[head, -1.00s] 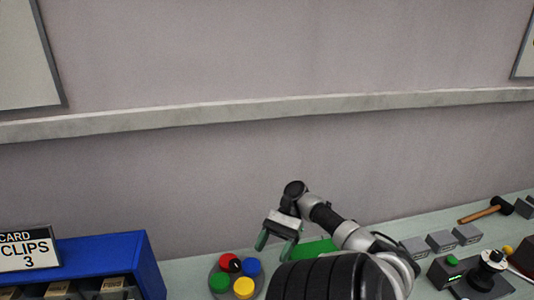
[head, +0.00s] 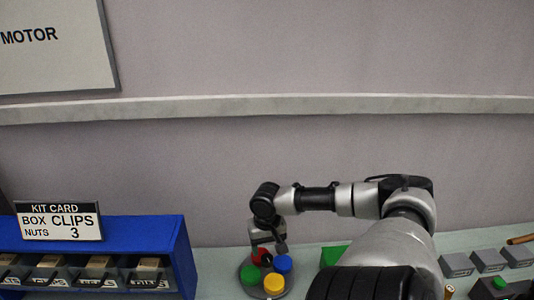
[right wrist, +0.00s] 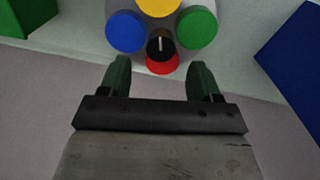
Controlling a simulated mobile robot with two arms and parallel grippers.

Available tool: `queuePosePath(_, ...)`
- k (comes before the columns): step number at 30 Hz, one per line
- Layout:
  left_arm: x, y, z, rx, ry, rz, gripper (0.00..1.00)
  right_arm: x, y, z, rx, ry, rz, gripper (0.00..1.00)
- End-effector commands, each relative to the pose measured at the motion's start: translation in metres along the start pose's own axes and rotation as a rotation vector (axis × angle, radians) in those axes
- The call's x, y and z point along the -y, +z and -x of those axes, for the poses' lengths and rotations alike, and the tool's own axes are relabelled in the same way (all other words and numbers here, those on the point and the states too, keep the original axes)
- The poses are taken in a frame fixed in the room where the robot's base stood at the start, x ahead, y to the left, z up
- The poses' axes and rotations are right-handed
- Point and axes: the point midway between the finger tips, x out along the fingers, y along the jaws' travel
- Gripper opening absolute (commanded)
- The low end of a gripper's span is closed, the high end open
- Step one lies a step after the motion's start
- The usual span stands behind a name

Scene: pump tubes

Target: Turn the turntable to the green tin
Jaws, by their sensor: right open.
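The turntable (head: 257,292) is a grey disc on the bench. It carries a red tin (head: 262,258), a blue tin (head: 283,264), a green tin (head: 250,274) and a yellow tin (head: 274,286). In the right wrist view the green tin (right wrist: 197,27) is at the right, the blue tin (right wrist: 126,32) at the left and the red tin (right wrist: 162,66) nearest. A black knob (right wrist: 160,46) with a pale mark stands in the middle. My right gripper (head: 268,247) is open above the turntable's far side. Its fingers (right wrist: 160,79) point towards the red tin, with nothing between them. My left gripper is out of view.
A blue rack (head: 180,255) with small bins and a kit card (head: 58,221) stands left of the turntable. A green block (head: 333,256) lies to the right. Grey boxes (head: 488,260) and a green-button device (head: 498,286) are further right. The wall is close behind.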

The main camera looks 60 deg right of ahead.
Motion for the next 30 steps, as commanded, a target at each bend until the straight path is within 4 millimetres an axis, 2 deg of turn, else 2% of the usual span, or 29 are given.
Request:
queuePosePath(1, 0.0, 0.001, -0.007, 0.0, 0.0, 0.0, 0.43, 0.001, -0.001, -0.013, -0.001, -0.003, -0.002, 0.63)
queuePosePath(3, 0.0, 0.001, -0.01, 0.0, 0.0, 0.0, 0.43, 0.001, -0.001, -0.024, 0.0, -0.002, -0.002, 0.63)
queuePosePath(9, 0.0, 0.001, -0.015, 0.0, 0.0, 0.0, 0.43, 0.0, 0.0, -0.045, 0.0, -0.003, -0.003, 0.63)
queuePosePath(20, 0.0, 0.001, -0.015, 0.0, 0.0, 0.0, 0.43, 0.0, 0.0, -0.05, 0.001, -0.002, -0.002, 0.63)
queuePosePath(30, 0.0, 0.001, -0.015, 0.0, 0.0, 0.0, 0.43, 0.0, 0.0, -0.049, 0.001, -0.001, -0.002, 0.13)
